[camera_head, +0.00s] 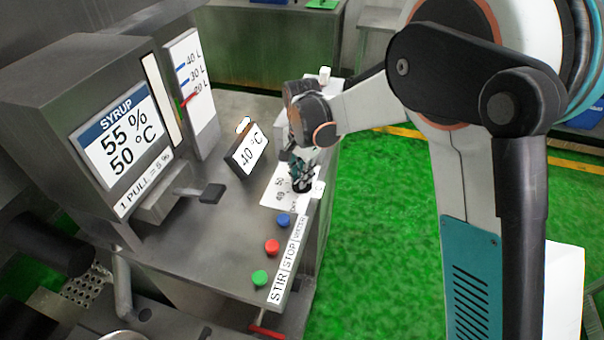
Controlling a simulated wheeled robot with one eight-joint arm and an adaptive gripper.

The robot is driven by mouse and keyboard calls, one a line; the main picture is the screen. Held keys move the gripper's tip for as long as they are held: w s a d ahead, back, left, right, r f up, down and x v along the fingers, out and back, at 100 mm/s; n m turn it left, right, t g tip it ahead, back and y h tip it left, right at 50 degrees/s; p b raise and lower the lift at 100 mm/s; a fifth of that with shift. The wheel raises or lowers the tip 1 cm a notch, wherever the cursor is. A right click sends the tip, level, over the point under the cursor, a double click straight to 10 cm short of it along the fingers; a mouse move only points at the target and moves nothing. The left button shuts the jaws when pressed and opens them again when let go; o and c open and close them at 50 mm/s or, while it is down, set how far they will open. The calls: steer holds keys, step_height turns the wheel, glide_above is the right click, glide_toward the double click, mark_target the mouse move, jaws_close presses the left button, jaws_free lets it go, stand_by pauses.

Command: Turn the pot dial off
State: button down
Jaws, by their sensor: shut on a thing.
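The pot dial (303,187) is a small dark knob on a white scale plate (272,196) near the right edge of the steel console. Numbers show on the plate to the left of the knob. My gripper (300,176) points down over the dial from above and is shut on it. The fingers and the wrist hide part of the dial and scale, so I cannot read where the dial points. A small display (247,149) behind it to the left reads 40 °C.
Blue (283,220), red (272,247) and green (260,278) buttons line the console's front right, beside labels. A syrup display box (120,140) with a black-ended lever (211,194) stands at left. A level gauge (193,95) stands behind. Green floor (380,240) is open at right.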

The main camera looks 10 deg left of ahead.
steer(key=n, duration=0.4)
steer(key=shift+n, duration=0.4)
stand_by(0.4)
steer(key=c, duration=1.6)
jaws_free()
steer(key=shift+o, duration=0.2)
step_height(320, 180, up, 12)
steer(key=shift+r, duration=0.1)
